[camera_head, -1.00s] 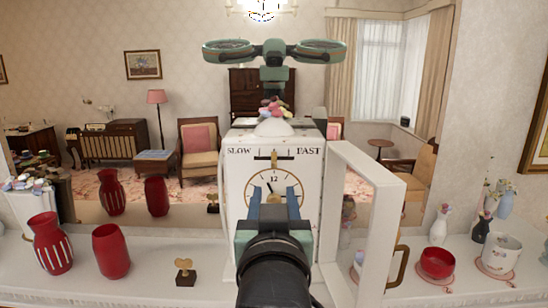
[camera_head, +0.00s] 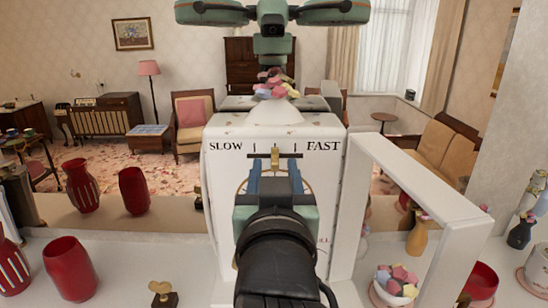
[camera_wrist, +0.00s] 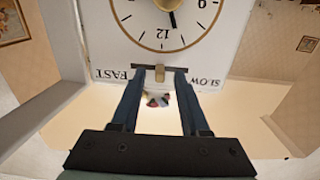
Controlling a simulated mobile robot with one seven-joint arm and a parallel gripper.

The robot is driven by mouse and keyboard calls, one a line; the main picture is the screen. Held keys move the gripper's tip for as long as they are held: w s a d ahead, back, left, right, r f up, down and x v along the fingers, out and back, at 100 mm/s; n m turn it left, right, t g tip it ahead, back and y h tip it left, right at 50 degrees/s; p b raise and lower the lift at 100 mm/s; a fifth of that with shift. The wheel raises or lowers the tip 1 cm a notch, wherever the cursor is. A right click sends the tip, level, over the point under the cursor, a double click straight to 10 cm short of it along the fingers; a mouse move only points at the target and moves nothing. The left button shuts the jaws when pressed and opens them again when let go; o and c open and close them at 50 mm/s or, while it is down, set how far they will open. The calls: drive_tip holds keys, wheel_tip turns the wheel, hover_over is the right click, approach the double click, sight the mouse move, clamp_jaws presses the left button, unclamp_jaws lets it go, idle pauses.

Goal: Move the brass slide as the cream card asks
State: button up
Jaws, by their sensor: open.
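The white clock (camera_head: 222,185) stands on the mantel, with SLOW at the left and FAST at the right of its upper front. The brass slide (camera_head: 275,153) is at the middle of the marks between those words. My gripper (camera_head: 274,169) is open in front of the clock face, its blue fingers spread to either side below the slide. In the upside-down wrist view, the slide's brass knob (camera_wrist: 160,73) shows between the fingertips, with a gap on each side. My arm hides most of the dial in the head view. I cannot make out a cream card.
An open white door frame (camera_head: 455,245) juts out at the clock's right. A red vase (camera_head: 69,268) and a small brass key on a dark stand (camera_head: 164,294) are at the left. A bowl of pastel flowers (camera_head: 397,285) is at the right. A mirror stands behind.

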drive_tip(key=shift+w, duration=0.2)
drive_tip(key=shift+r, duration=0.1)
drive_tip(key=shift+s, duration=0.15)
clamp_jaws()
idle(1.2)
